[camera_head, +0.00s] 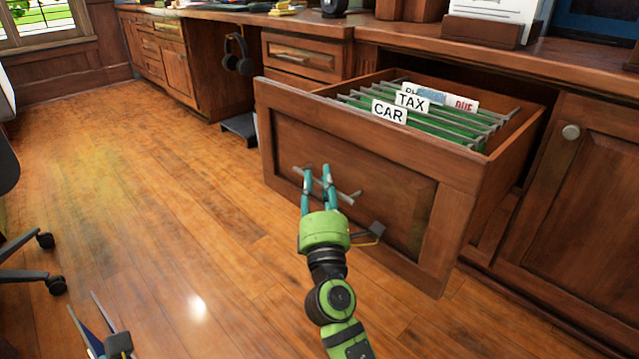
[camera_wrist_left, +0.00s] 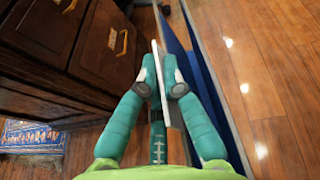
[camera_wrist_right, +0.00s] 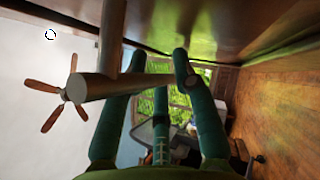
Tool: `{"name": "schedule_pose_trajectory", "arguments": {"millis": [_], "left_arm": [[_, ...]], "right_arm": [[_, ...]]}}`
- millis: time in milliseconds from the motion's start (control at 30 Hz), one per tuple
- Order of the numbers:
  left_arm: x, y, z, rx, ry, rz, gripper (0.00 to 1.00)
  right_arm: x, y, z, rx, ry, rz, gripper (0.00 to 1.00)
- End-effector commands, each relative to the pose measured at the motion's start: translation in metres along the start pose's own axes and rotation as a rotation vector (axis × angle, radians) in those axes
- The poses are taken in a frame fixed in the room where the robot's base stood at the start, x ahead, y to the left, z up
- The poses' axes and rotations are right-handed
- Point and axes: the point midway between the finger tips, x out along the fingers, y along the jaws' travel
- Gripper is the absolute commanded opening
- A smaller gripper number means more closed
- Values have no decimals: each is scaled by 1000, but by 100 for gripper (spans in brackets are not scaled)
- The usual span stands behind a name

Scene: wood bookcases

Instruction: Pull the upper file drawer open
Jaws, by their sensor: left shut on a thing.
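The upper file drawer (camera_head: 300,148) is pulled well out of the wooden cabinet. Green hanging files (camera_head: 440,125) inside carry labels reading CAR and TAX. A metal bar handle (camera_head: 345,196) crosses its front and also shows in the right wrist view (camera_wrist_right: 95,88). My right gripper (camera_head: 316,172) is at this handle, its fingers spread apart and overlapping the bar; firm contact cannot be told. My left gripper (camera_wrist_left: 162,88) is shut on a thin, flat, blue-and-white folder-like thing (camera_wrist_left: 172,120), seen nearly edge-on. It shows only at the lower left of the head view (camera_head: 92,325).
A cabinet door (camera_head: 570,200) stands right of the drawer. A small closed drawer (camera_head: 300,58) is behind it, and headphones (camera_head: 238,55) hang under the desktop. Chair legs and casters (camera_head: 40,262) are at the left edge. Wooden floor (camera_head: 160,190) lies open in between.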

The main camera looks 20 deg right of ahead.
Motion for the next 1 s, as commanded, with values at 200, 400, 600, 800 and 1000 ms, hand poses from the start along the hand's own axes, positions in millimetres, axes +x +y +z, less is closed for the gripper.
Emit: {"name": "schedule_pose_trajectory", "arguments": {"millis": [200,400,600,800,1000], "left_arm": [[0,0,0,-1,-1,0,0],[0,0,0,-1,-1,0,0],[0,0,0,-1,-1,0,0],[0,0,0,-1,-1,0,0],[0,0,0,-1,-1,0,0]], "right_arm": [[-14,-1,-1,0,3,-1,28],[-54,-1,-1,-3,4,-2,28],[-94,-1,0,-3,4,-1,28],[-116,0,0,-1,1,0,28],[-121,0,0,-1,-1,0,28]]}}
